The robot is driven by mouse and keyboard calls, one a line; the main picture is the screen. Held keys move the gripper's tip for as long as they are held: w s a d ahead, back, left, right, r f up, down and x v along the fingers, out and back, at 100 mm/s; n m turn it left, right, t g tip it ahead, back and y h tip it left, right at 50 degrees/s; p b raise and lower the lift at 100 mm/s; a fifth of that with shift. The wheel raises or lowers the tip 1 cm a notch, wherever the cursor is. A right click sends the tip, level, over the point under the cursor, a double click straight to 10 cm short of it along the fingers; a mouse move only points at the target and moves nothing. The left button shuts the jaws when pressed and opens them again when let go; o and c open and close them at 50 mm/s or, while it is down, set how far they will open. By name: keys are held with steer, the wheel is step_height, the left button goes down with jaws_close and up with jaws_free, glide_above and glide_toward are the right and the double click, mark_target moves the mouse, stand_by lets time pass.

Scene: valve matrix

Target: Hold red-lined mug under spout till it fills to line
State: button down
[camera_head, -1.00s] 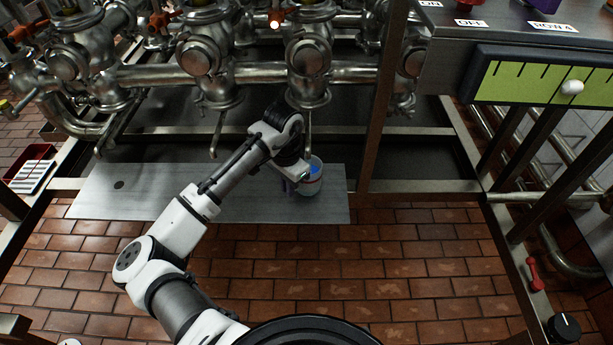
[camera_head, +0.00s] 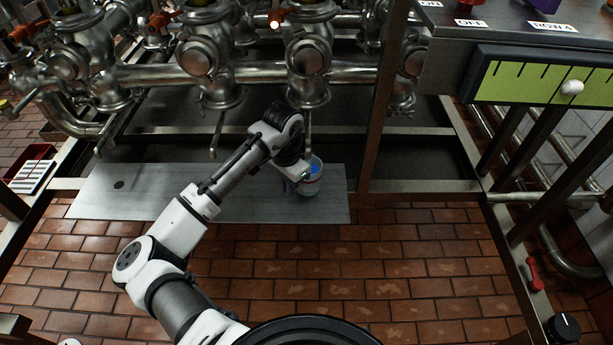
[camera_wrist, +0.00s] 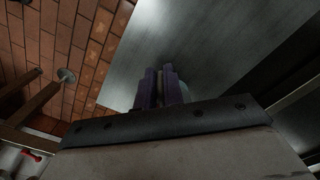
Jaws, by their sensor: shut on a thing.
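I cannot tell the liquid's level against the line.
The grey shelf (camera_head: 150,195) lies clear to the left of the mug. Steel pipes and valves (camera_head: 220,70) run above it. A vertical brown post (camera_head: 380,100) stands just right of the mug. A green gauge (camera_head: 535,75) with a white marker hangs at the upper right.

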steer(key=shift+s, duration=0.1)
stand_by(0.4)
steer(key=s+p, duration=0.1)
steer(key=s, duration=0.7)
steer(key=shift+s, duration=0.4)
steer(key=shift+s+r+p, duration=0.35)
steer(key=shift+s+r, duration=0.15)
steer(key=shift+s, duration=0.35)
steer(key=shift+s+r+p, duration=0.4)
steer(key=shift+s+r, duration=0.15)
steer(key=shift+s, duration=0.25)
steer(key=shift+s+r+p, duration=0.35)
steer(key=shift+s+r, duration=0.15)
steer(key=shift+s, duration=0.35)
